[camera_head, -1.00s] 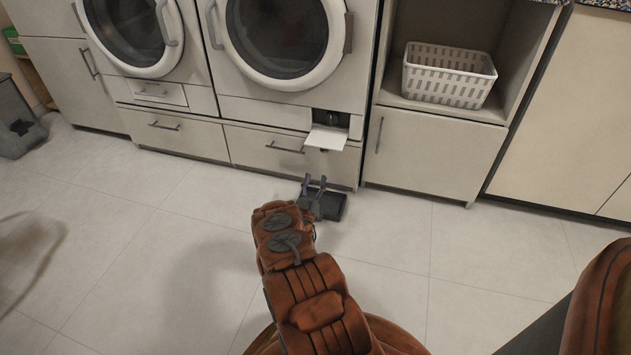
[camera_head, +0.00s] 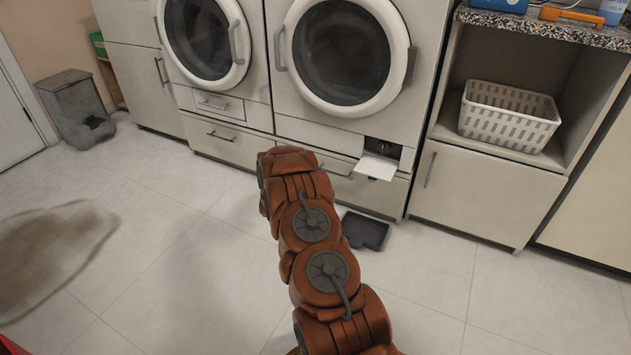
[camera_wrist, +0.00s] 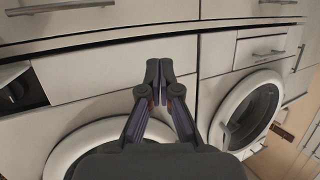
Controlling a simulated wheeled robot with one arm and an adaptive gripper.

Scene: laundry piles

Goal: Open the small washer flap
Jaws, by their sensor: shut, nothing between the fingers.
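The small washer flap (camera_head: 377,167) is a white panel at the lower right of the right-hand washer (camera_head: 345,55). It is folded down and sticks out about level, below a dark open recess (camera_head: 383,148). In the wrist view, which looks upside down, the dark recess (camera_wrist: 18,90) shows at the left edge. My gripper (camera_wrist: 159,65) is in the middle of the wrist view, fingers together and empty. It is in front of the washer's lower panel, to the side of the recess and apart from it. In the head view my arm hides the gripper.
A dark flat object (camera_head: 364,231) lies on the floor below the flap. A second washer (camera_head: 205,40) stands to the left. A white basket (camera_head: 509,116) sits in the open shelf at right. A grey bin (camera_head: 75,107) stands at far left. The tiled floor is mostly clear.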

